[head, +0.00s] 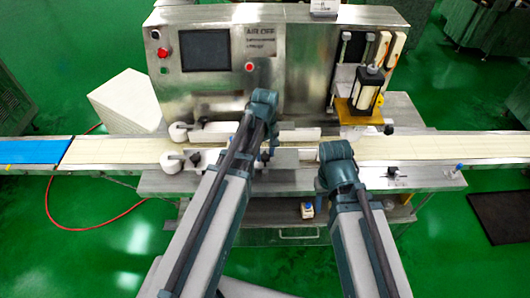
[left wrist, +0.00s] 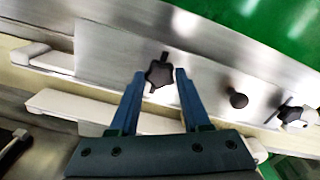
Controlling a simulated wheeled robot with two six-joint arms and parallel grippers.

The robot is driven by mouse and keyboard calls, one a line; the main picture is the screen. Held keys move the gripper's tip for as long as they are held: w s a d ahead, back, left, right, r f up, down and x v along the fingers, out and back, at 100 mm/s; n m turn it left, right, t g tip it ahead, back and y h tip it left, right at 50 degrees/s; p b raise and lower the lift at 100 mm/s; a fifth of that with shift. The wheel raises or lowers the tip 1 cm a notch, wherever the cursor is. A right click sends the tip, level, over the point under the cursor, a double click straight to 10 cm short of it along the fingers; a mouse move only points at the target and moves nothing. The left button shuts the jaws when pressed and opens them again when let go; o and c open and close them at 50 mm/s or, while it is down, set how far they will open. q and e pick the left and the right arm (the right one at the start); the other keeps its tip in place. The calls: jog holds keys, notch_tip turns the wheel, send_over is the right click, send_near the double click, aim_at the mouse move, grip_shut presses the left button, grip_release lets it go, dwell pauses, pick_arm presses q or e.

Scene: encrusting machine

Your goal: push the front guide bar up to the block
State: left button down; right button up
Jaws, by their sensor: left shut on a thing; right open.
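The front guide bar (head: 285,157) is a pale bar along the near side of the cream belt, partly hidden by my left arm. It also shows in the left wrist view (left wrist: 52,62), beside a metal plate. My left gripper (left wrist: 158,76) has a finger on each side of a black star knob (left wrist: 158,74) and is shut on it. In the head view my left gripper (head: 266,150) is mostly hidden behind its own wrist. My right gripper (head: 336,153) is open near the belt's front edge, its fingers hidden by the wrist. I cannot make out the block for certain.
A back guide bar (head: 222,132) lies along the belt's far side. The belt (head: 115,150) is clear at left. A steel cabinet (head: 290,65) stands behind. A black round knob (left wrist: 238,100) and another dark knob (left wrist: 290,114) sit near the held knob.

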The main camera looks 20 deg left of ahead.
pick_arm(q)
jog(key=shift+n, duration=0.3)
jog(key=n, duration=0.5)
jog(key=shift+n, duration=0.4)
jog(key=n, duration=0.5)
jog(key=shift+n, duration=0.3)
